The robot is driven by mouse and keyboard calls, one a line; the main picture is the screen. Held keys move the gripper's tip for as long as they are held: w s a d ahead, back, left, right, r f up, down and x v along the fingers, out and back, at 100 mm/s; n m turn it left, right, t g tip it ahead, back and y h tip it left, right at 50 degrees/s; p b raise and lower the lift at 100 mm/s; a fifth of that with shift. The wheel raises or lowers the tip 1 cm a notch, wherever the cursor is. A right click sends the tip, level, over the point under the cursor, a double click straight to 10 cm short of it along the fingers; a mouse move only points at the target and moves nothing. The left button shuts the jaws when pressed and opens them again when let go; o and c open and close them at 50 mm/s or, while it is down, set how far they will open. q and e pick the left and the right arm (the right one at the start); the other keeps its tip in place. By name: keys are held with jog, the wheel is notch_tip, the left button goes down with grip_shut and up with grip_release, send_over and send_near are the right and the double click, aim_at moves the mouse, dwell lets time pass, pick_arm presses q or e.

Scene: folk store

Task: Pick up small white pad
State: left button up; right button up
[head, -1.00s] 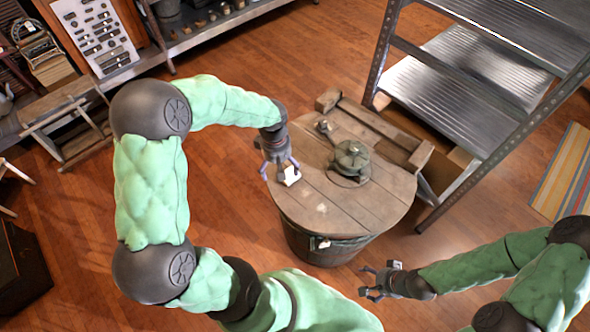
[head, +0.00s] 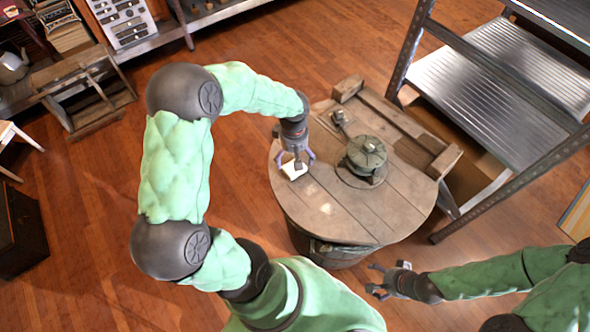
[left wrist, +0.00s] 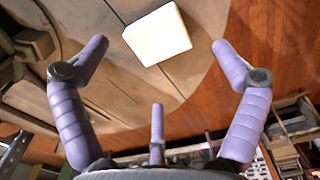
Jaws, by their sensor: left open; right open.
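The small white pad (head: 294,170) lies on the round wooden barrel top (head: 340,215), near its left edge. It also shows in the left wrist view (left wrist: 157,35) as a bright white square just beyond the fingers. My left gripper (head: 295,158) is open right at the pad in the head view, with its purple fingers spread. My right gripper (head: 374,281) is open and empty, in front of the barrel at the lower right.
A dark green lidded pot (head: 366,155) stands on the barrel top to the right of the pad, with a small object (head: 339,118) behind it. A metal shelf unit (head: 480,85) stands at the right. A wooden bench frame (head: 85,90) is at the left.

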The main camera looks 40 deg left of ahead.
pick_arm(q)
jog(key=shift+d+f+b, duration=0.15)
jog(key=shift+f+b, duration=1.25)
jog(key=shift+f, duration=1.65)
jog(key=c, duration=0.9)
